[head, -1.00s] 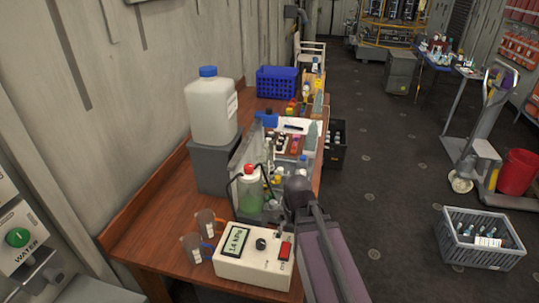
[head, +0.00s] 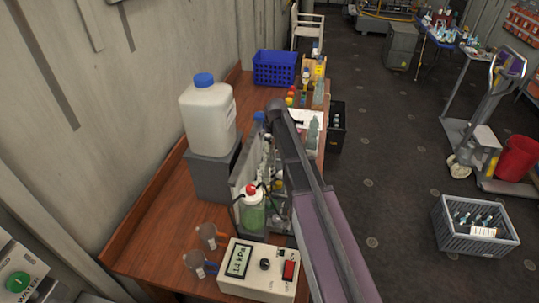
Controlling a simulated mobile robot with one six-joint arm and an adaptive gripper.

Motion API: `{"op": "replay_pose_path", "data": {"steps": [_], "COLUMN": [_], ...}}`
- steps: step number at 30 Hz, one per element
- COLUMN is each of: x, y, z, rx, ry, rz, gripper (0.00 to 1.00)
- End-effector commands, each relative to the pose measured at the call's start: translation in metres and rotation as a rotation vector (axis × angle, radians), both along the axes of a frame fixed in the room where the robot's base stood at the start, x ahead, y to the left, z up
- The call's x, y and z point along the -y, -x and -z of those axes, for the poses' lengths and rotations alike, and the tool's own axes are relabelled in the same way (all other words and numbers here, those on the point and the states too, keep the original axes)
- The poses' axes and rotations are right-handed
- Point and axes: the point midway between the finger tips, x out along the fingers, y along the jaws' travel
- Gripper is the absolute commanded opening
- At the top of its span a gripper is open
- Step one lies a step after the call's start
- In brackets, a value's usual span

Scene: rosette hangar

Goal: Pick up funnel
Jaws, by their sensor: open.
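I cannot make out a funnel for certain in the head view. A small blue thing (head: 259,118) shows just left of the end of my arm, partly hidden, and I cannot tell what it is. My arm reaches from the lower right up over the wooden bench (head: 160,238). My gripper is not visible; the arm's far end hides the area beneath it. The arm also covers part of a grey rack with bottles.
A large white jug (head: 208,120) stands on a grey block. A red-capped bottle (head: 251,210), two beakers and a pressure meter box (head: 257,270) stand nearer. A blue basket (head: 274,68) is at the back. A grey crate (head: 475,228) sits on the open floor.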

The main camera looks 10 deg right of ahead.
Motion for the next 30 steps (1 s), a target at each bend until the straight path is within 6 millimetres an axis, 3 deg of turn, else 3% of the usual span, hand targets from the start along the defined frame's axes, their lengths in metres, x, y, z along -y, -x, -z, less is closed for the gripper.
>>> {"op": "replay_pose_path", "data": {"steps": [14,30], "x": [0.001,0.001], "y": [-0.001,-0.016], "z": [0.004,0.043], "rx": [0.0,0.0], "ry": [0.0,0.0], "rz": [0.001,0.002], "gripper": [1.0,1.0]}}
